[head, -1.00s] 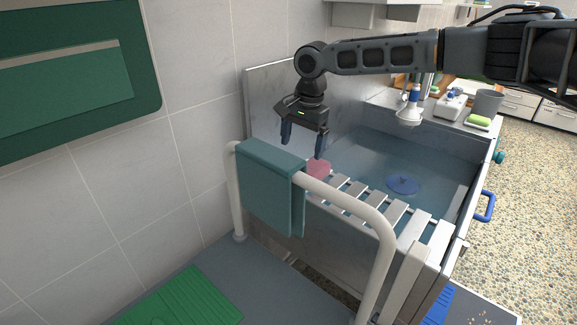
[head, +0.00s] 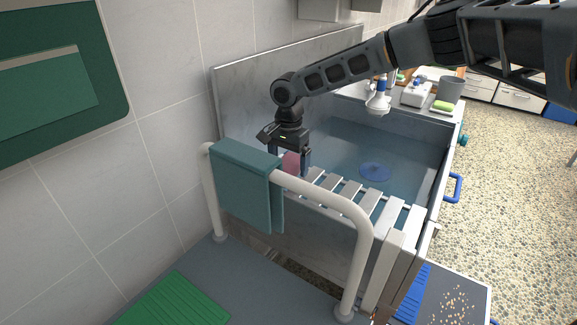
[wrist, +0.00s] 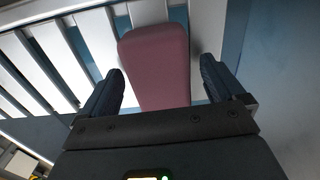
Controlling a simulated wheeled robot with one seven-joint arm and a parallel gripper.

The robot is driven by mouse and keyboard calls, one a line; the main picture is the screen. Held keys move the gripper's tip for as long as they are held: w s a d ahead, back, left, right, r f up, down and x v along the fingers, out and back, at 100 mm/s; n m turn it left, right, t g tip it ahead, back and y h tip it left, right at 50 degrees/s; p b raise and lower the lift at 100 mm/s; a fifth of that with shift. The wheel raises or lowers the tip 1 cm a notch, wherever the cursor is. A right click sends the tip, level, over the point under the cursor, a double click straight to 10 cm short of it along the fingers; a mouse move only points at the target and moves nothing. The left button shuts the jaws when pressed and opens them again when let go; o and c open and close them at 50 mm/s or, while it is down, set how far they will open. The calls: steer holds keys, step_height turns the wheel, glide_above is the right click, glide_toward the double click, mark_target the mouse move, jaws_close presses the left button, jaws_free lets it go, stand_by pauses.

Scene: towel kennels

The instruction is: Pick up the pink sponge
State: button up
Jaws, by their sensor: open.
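The pink sponge (head: 291,163) lies on the white slatted rack (head: 350,189) at the near left end of the tub. In the wrist view the sponge (wrist: 158,62) shows as a dull pink block with rounded corners, between my two fingers. My gripper (head: 289,166) points down over the sponge and is open, one finger on each side. In the wrist view my gripper (wrist: 162,88) has gaps between the fingers and the sponge's sides. The teal towel and the white rail hide the sponge's lower part in the head view.
A teal towel (head: 233,175) hangs over a white rail (head: 345,212) close in front of my gripper. The steel tub (head: 400,143) holds a blue disc (head: 375,172). A shower head (head: 377,103) and a green sponge (head: 443,105) are farther back.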

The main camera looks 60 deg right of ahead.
mark_target(289, 160)
steer(key=c, duration=1)
steer(key=shift+r, duration=0.15)
step_height(289, 160, up, 4)
steer(key=shift+f+b, duration=0.1)
steer(key=shift+b, duration=0.25)
steer(key=w+d+r, duration=0.1)
steer(key=d+r, duration=0.1)
steer(key=d, duration=0.1)
steer(key=w+d+r+b, duration=0.1)
steer(key=d+r, duration=0.1)
steer(key=d, duration=0.2)
steer(key=w+d+r+b, duration=0.1)
steer(key=d+r, duration=0.2)
steer(key=d, duration=0.1)
steer(key=shift+d, duration=0.15)
